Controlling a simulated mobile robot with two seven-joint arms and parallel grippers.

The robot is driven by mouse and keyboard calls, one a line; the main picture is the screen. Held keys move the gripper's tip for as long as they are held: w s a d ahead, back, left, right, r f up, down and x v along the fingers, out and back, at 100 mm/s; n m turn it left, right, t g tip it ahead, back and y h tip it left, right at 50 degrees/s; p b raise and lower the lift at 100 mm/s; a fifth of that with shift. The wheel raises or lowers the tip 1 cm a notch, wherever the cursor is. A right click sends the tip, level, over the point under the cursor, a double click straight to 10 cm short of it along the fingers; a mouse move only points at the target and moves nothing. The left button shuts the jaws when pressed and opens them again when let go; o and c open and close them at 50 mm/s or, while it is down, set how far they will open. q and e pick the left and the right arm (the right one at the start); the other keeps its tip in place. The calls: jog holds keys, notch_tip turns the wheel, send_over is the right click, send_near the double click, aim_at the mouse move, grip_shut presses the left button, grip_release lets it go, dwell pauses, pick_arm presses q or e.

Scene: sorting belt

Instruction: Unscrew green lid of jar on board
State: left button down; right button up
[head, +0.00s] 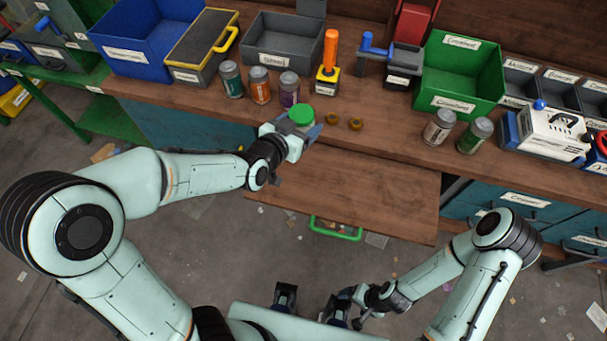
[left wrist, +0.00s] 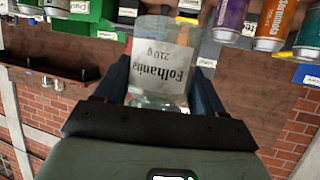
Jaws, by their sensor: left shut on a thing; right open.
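The jar's green lid (head: 302,115) shows from above in the head view, near the front edge of the bench. In the left wrist view the jar (left wrist: 162,60) is clear glass with a white label that appears upside down. My left gripper (head: 301,132) is shut on the jar's body, with one finger on each side. The lid is hidden in the left wrist view. A wooden board (head: 370,195) sticks out in front of the bench, lower and right of the jar. My right gripper (head: 338,306) is open, low in front of the board, away from the jar.
Purple (head: 290,88), orange (head: 260,85) and green cans stand behind the jar. Two brass rings (head: 343,120) lie right of it. An orange-handled tool (head: 328,62), a green bin (head: 458,75) and two more cans (head: 457,131) are farther right. The board's surface looks clear.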

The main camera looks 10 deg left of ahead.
pick_arm(q)
jog(key=shift+a+f+b, duration=0.1)
jog(key=shift+f+b, duration=1.9)
jog(key=shift+f, duration=7.9)
pick_arm(e)
jog(key=shift+s+f, duration=0.25)
jog(key=shift+f, duration=0.5)
jog(key=shift+s+f, duration=0.3)
jog(key=shift+f, duration=0.4)
jog(key=shift+s+f, duration=0.25)
jog(key=shift+f, duration=0.5)
pick_arm(q)
jog(key=shift+f, duration=0.1)
pick_arm(e)
jog(key=shift+f, duration=0.1)
pick_arm(q)
jog(key=shift+f+b, duration=0.15)
jog(key=shift+b, duration=0.15)
jog(key=shift+c, duration=0.8)
grip_release()
jog(key=shift+o, duration=0.3)
pick_arm(e)
jog(key=shift+f, duration=0.1)
